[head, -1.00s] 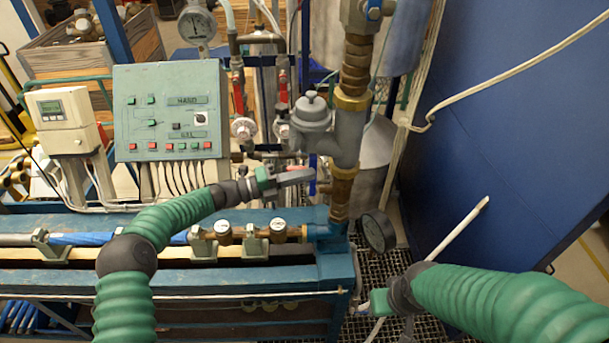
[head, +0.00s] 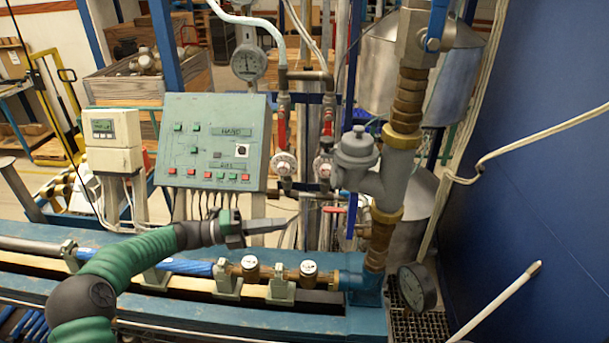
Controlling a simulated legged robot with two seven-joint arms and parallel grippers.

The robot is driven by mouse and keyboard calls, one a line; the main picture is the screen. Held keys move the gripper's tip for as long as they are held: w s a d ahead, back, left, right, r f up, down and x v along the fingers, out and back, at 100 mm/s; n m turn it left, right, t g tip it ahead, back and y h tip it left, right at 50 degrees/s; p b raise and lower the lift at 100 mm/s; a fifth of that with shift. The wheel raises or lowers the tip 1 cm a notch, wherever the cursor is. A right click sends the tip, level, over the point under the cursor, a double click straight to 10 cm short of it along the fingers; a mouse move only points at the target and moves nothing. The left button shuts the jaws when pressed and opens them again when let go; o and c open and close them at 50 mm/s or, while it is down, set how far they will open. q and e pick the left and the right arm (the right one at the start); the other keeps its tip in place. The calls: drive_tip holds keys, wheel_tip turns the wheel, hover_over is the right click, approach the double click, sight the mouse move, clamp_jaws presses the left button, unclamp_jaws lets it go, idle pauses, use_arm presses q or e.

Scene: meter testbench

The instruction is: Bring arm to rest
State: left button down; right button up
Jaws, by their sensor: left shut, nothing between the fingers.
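My left arm comes in from the lower left, with green sleeves and dark joints. My left gripper (head: 268,226) is shut and empty, its grey fingers pointing right. In the picture it lies below the control panel (head: 213,141) and above the blue bench (head: 240,319) with its row of brass meters. The grey valve body (head: 378,180) on the vertical pipe is to the right of its fingertips, with a gap between them in the picture. My right gripper is not in view.
A pressure gauge (head: 416,287) stands at the bench's right end. A blue wall panel (head: 540,190) fills the right side, with a white rod (head: 497,300) in front. Red-handled valves (head: 283,165) stand behind my left gripper. A beige meter box (head: 112,140) is left of the panel.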

use_arm(q)
drive_tip(key=s+d+f+m+g+y+b, duration=0.25)
drive_tip(key=s+f+m+y, duration=0.2)
drive_tip(key=f, duration=0.25)
drive_tip(key=s+d+f+m+g+y+b, duration=0.2)
drive_tip(key=s+d+f+m+y, duration=0.15)
drive_tip(key=s+f+m, duration=0.35)
drive_tip(key=s+a+f+m+t+y+b, duration=0.1)
drive_tip(key=s+a+f+m+y+b, duration=0.1)
drive_tip(key=m, duration=0.6)
drive_tip(key=s+a+f+m+y+b, duration=0.1)
drive_tip(key=s+a+f+m+y, duration=0.3)
drive_tip(key=s+m, duration=0.4)
drive_tip(key=s+a+f+m+t+y+b, duration=0.1)
drive_tip(key=s+a+f+m+y+b, duration=0.1)
drive_tip(key=s+a+f+m+y, duration=0.2)
drive_tip(key=s+a+f+m, duration=0.1)
drive_tip(key=s+a+m, duration=0.2)
drive_tip(key=m, duration=0.2)
drive_tip(key=shift+s+t+b, duration=0.15)
drive_tip(key=shift+t+b, duration=0.2)
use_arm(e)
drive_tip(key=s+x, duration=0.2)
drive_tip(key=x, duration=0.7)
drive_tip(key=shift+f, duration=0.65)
